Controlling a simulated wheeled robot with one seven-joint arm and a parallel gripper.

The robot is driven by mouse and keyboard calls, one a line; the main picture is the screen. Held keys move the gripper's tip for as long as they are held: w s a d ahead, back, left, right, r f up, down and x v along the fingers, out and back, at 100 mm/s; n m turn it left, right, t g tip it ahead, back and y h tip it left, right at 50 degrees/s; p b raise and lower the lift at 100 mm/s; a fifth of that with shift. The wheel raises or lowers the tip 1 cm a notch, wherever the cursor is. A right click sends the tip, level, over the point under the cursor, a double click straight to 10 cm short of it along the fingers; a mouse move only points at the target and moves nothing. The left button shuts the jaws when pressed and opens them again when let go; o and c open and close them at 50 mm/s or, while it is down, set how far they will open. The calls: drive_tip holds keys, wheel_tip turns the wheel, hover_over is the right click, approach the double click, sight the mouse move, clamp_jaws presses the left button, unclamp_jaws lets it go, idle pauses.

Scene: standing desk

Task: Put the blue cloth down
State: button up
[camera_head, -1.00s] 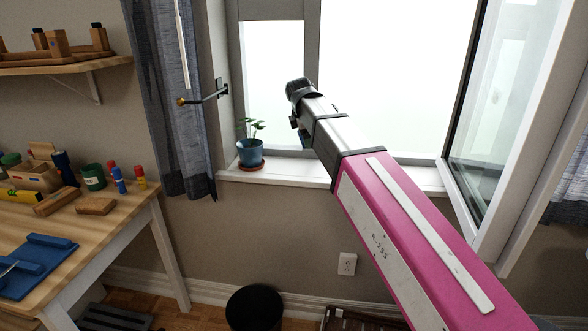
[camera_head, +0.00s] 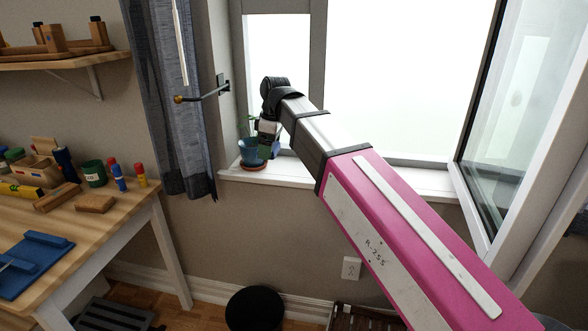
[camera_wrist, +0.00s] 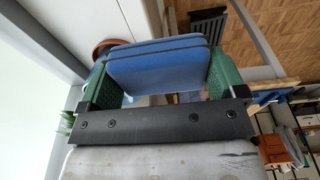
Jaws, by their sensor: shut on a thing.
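The blue cloth (camera_wrist: 157,70) is a flat, folded-looking blue pad in the wrist view. My gripper (camera_wrist: 160,62) is shut on it, with a green finger at either side. In the head view my gripper (camera_head: 268,138) is at the window, close to the potted plant. The cloth is small there and hard to tell from the blue pot behind it. I cannot tell whether the cloth touches the pot or the sill.
A curtain (camera_head: 178,110) hangs at left. The wooden desk (camera_head: 120,208) holds blocks and a blue board (camera_head: 38,262).

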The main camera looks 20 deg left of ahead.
hover_over(293, 171)
wheel_tip(293, 171, down, 6)
drive_tip(key=shift+w+f, duration=0.15)
drive_tip(key=shift+f, duration=0.1)
drive_tip(key=shift+d+f, duration=0.1)
drive_tip(key=shift+f, duration=1.75)
drive_tip(key=shift+f, duration=0.2)
drive_tip(key=o, duration=0.6)
wheel_tip(293, 171, up, 11)
drive_tip(key=d, duration=0.1)
drive_tip(key=shift+w+d, duration=0.25)
drive_tip(key=shift+d, duration=0.05)
drive_tip(key=shift+s+f, duration=0.1)
drive_tip(key=shift+f, duration=0.05)
